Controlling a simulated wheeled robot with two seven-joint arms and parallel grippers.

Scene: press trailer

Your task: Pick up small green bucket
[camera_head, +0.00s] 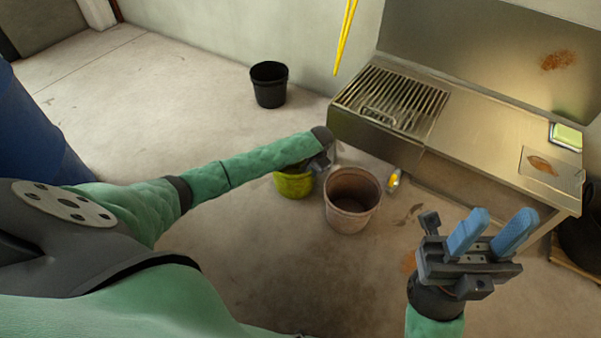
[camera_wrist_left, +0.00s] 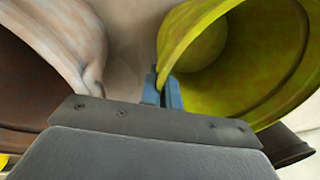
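The small green bucket (camera_head: 294,184) is yellow-green and stands on the floor left of a brown bucket (camera_head: 352,203). My left gripper (camera_head: 324,162) is at its right-hand rim, and the wrist hides part of the bucket. In the left wrist view the green bucket (camera_wrist_left: 245,60) fills the right side. The blue fingers of my left gripper (camera_wrist_left: 162,90) are close together, one on each side of its rim, and look shut on the wall. My right gripper (camera_head: 502,214) is open and empty, in front of the metal counter.
The brown bucket (camera_wrist_left: 50,60) is close left of my left fingers. A black bucket (camera_head: 269,86) stands further back. A metal counter with a grill rack (camera_head: 392,100) is at right, a blue barrel (camera_head: 35,135) at left. The floor between is mostly clear.

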